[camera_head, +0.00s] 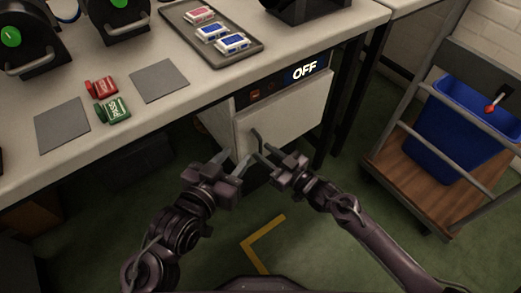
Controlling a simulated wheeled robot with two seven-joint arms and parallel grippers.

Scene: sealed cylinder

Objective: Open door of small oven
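The small oven sits under the table, with a pale door (295,118) that looks closed. A lit panel reading OFF (304,71) is above the door. A dark bar handle (256,138) is at the door's left side. My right gripper (262,152) is open, with its fingertips at the lower end of the handle. I cannot tell whether the handle lies between its fingers or whether they touch it. My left gripper (231,162) is open and empty, just left of the handle and in front of the oven's left side.
The table (190,100) above holds a tray (180,14) of several small packs, red and green items (113,110) and grey square pads (62,125). A cart (400,170) with a blue bin (455,125) stands on the right. A yellow corner mark (258,243) lies on the open green floor.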

